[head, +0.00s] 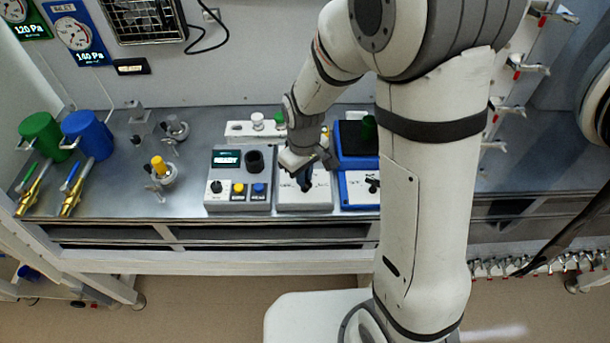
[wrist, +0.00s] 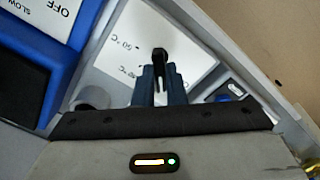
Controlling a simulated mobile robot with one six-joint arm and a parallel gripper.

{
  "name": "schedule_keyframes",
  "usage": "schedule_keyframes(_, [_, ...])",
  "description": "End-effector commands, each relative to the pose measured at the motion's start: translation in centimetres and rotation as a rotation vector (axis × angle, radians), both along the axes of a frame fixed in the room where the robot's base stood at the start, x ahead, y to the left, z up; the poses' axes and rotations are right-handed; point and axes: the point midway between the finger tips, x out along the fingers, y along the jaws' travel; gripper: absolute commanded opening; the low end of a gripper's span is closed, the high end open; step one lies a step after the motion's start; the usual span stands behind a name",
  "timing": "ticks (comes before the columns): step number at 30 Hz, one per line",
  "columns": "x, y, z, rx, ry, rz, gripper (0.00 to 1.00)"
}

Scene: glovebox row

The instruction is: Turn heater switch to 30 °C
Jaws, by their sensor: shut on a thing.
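The heater (head: 318,198) is a grey box with a white sloped panel on the bench, partly hidden by my arm in the head view. Its white panel (wrist: 193,62) fills the middle of the wrist view, with a 50 °C mark and what looks like a 40 °C mark left of the switch. The black heater switch (wrist: 160,54) stands out between my fingertips. My gripper (head: 305,181) reaches down to the panel. In the wrist view, my gripper (wrist: 160,80) is shut on the switch. The 30 °C mark and the switch's setting cannot be read.
A grey unit with a READY display (head: 226,158) stands close on the left. A blue-framed device (head: 358,187) with its own black switch stands close on the right. Green (head: 41,132) and blue (head: 88,134) cylinders are far left. Bench space left of the READY unit is partly clear.

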Motion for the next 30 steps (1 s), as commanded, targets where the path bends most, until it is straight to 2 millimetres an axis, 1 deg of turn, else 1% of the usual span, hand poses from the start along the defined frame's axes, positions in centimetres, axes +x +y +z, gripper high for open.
schedule_keyframes(1, [0.09, 0.00, -0.36, 0.002, -0.004, -0.050, 0.00])
schedule_keyframes(3, [0.08, -0.02, -0.35, 0.001, -0.003, -0.123, 0.00])
schedule_keyframes(9, [0.10, -0.04, -0.12, 0.000, -0.002, -0.271, 0.00])
schedule_keyframes(12, [0.10, -0.04, -0.03, 0.001, -0.002, -0.296, 0.00])
schedule_keyframes(20, [0.09, -0.03, 0.03, 0.000, -0.001, -0.297, 0.00])
schedule_keyframes(21, [0.09, -0.03, 0.03, 0.000, -0.001, -0.297, 0.13])
schedule_keyframes(28, [0.08, -0.01, 0.02, 0.000, -0.001, -0.296, 0.32])
schedule_keyframes(30, [0.08, -0.01, 0.01, 0.000, -0.001, -0.296, 0.33])
